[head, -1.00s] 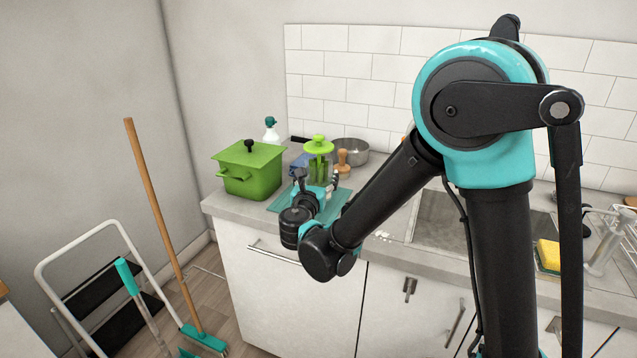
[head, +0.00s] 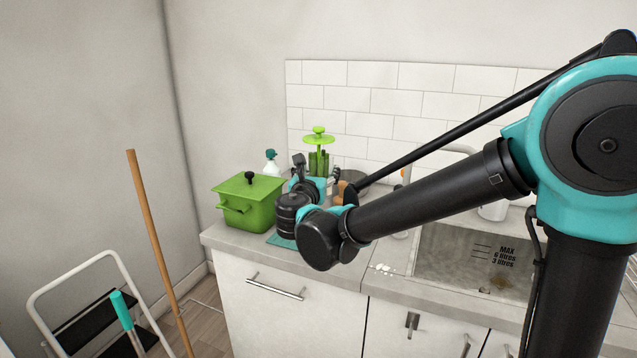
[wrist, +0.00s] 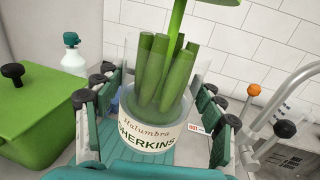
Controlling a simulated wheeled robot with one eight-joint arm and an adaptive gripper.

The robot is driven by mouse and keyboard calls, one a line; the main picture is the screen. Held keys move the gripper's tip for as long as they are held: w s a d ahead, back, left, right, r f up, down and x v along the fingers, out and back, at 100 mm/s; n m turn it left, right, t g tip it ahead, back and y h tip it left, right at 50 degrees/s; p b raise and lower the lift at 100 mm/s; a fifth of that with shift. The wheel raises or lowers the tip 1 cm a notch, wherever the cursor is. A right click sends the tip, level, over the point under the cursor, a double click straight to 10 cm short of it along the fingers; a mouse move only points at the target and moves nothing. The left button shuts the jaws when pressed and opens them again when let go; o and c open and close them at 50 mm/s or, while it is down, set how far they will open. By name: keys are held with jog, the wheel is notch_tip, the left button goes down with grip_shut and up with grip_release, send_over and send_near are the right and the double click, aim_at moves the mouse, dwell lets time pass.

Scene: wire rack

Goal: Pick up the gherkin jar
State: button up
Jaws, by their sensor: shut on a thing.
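The gherkin jar (wrist: 160,95) is a clear cylinder with green gherkins inside, a green lifter with a round top, and a cream label reading "GHERKINS". In the wrist view it stands upright between the two fingers of my gripper (wrist: 158,120), which is shut on it. In the head view the jar (head: 318,162) shows above my gripper (head: 316,182), against the tiled wall. Its lower part is hidden there by my gripper and wrist.
A green lidded pot (head: 248,202) stands close on the left, with a spray bottle (head: 271,163) behind it. A teal mat (head: 280,241) lies on the counter below. To the right are a metal bowl (head: 355,177) and the sink (head: 470,262).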

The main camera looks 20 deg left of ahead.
aim_at(318, 153)
jog(key=shift+r, duration=2.45)
jog(key=shift+r, duration=0.15)
